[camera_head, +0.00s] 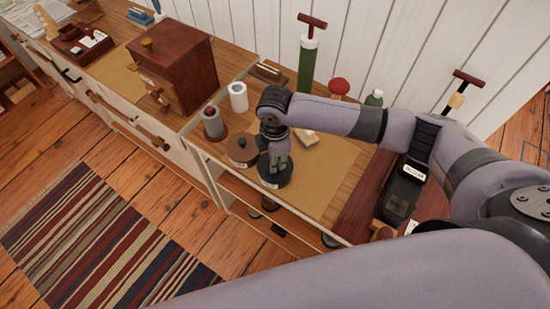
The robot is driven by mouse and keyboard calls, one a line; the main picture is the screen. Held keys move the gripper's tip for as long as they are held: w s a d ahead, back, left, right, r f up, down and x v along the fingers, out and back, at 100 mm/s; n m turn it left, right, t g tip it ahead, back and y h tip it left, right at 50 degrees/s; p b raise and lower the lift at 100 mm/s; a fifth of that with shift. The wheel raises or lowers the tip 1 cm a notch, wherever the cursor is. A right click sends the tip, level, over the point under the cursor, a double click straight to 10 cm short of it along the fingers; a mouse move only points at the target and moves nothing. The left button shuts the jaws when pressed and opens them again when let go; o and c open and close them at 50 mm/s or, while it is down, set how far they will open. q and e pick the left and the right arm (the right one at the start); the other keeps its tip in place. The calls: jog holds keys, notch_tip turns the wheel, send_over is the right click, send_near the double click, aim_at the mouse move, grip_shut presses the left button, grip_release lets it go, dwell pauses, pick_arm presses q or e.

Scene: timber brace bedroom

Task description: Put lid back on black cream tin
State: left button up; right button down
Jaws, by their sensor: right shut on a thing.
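The black cream tin (283,180) stands on the cabinet top near its front edge. It is round and dark with a pale label on its front. My right gripper (279,167) reaches down right over the tin, with its fingers shut. The dark lid is mostly hidden by the fingers and blends with the tin, so I cannot tell whether it sits fully on the rim. My left gripper is not in view.
A brown round pot with a knob (241,149) stands close left of the tin. Farther left are a grey spool (213,125), a white roll (238,97) and a wooden box (175,70). A green cylinder (306,65) stands behind. The tan mat (325,185) is clear to the right.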

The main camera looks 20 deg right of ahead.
jog(key=shift+r+p, duration=0.1)
jog(key=shift+p, duration=0.7)
dwell(0.6)
jog(key=shift+f+p, duration=0.2)
jog(key=shift+p, duration=0.15)
dwell(0.8)
jog(key=shift+p, duration=0.35)
dwell(0.4)
dwell(0.4)
jog(key=c, duration=1.4)
grip_release()
jog(key=shift+o, duration=0.6)
jog(key=o, duration=0.4)
